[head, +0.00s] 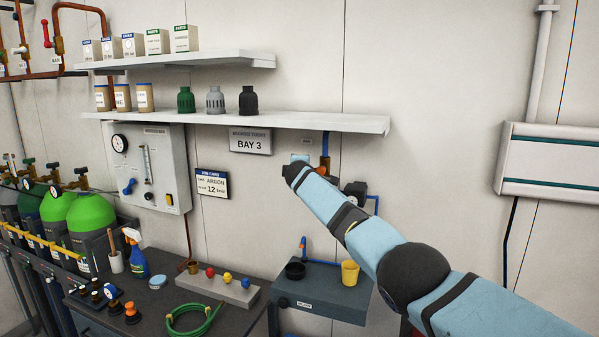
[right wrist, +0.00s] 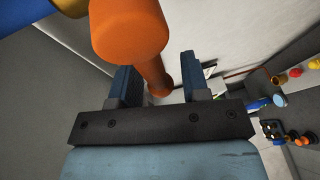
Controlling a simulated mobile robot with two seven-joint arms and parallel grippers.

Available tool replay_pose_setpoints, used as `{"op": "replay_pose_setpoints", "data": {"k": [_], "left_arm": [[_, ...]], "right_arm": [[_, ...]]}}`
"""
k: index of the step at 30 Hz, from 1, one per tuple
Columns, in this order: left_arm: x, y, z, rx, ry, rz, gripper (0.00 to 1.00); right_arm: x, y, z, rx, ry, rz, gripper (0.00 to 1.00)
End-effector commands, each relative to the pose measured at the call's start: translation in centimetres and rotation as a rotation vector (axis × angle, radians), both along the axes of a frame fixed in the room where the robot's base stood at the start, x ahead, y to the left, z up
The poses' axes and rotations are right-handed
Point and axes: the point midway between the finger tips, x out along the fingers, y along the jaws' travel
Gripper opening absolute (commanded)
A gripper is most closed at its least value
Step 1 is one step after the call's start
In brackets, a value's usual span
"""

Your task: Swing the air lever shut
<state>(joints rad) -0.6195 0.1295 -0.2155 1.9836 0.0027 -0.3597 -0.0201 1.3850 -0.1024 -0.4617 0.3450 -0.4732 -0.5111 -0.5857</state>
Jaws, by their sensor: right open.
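The air lever is orange. In the right wrist view the lever (right wrist: 128,32) is large and close to the camera, and its narrower part reaches down into the space between my fingers. A brass-coloured fitting (right wrist: 70,6) and a blue pipe (right wrist: 28,20) show at its upper left. In the head view only a small orange bit of the lever (head: 325,172) shows beside my arm, below the blue pipe (head: 325,145). My right gripper (right wrist: 157,76) is open, with one finger on each side of the lever; contact cannot be told. My left gripper is not in view.
A dark regulator (head: 355,190) is mounted close to the right of the lever. A long shelf (head: 340,121) runs above it. A dark blue-grey box (head: 322,302) with cups stands below. A workbench with bottles, knobs and a green hose (head: 192,318) lies to the left.

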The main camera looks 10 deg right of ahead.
Motion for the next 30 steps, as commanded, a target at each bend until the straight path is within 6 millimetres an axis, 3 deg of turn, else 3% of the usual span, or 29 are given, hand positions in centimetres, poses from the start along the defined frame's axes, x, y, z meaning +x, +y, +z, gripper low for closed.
{"op": "replay_pose_setpoints", "data": {"k": [7, 14, 30], "left_arm": [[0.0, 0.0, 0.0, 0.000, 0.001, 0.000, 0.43], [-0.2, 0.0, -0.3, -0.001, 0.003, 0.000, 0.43], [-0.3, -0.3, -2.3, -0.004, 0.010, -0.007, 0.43]], "right_arm": [[-1.0, 0.3, 0.1, 0.003, -0.002, 0.000, 0.42], [-3.3, 0.4, 0.4, 0.002, -0.002, 0.000, 0.42], [-11.5, 1.6, 1.9, 0.001, -0.001, 0.000, 0.42]]}}
